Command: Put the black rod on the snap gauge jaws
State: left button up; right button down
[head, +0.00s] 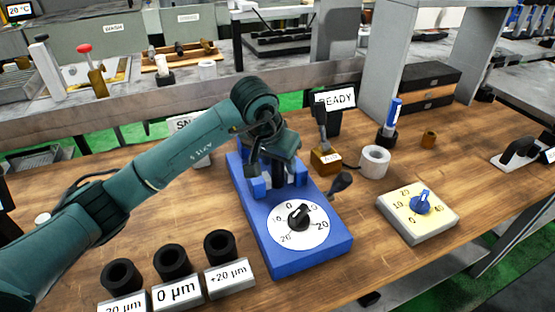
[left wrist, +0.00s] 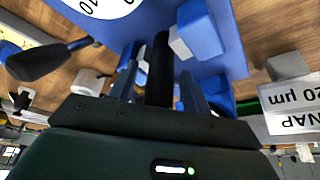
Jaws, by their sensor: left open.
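The blue snap gauge (head: 322,257) stands on the wooden bench with a white dial and black pointer on top. Its blue jaw blocks show in the head view, one at the left (head: 258,187) and one at the right (head: 300,173). My left gripper (left wrist: 158,85) is over the jaw end of the gauge, pointing down. It is open, with its fingers apart on either side of the black rod (left wrist: 160,65). The rod lies at the jaws; its exact contact with them is hidden. In the head view my wrist covers most of it. My right gripper is not in view.
Black rings on labelled blocks (head: 174,262) stand at the front left. A yellow dial box (head: 417,222) is at the right. Behind the gauge are a READY sign (head: 335,98), a white ring (head: 375,162) and a blue-handled tool (head: 393,115). The gauge's black-knobbed lever (head: 341,182) sticks out right.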

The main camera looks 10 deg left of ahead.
pick_arm(q)
jog(key=shift+r, duration=0.1)
jog(key=shift+r, duration=0.25)
jog(key=v, duration=1.1)
jog(key=shift+r, duration=0.35)
jog(key=shift+s+f, duration=0.1)
jog(key=shift+s, duration=0.1)
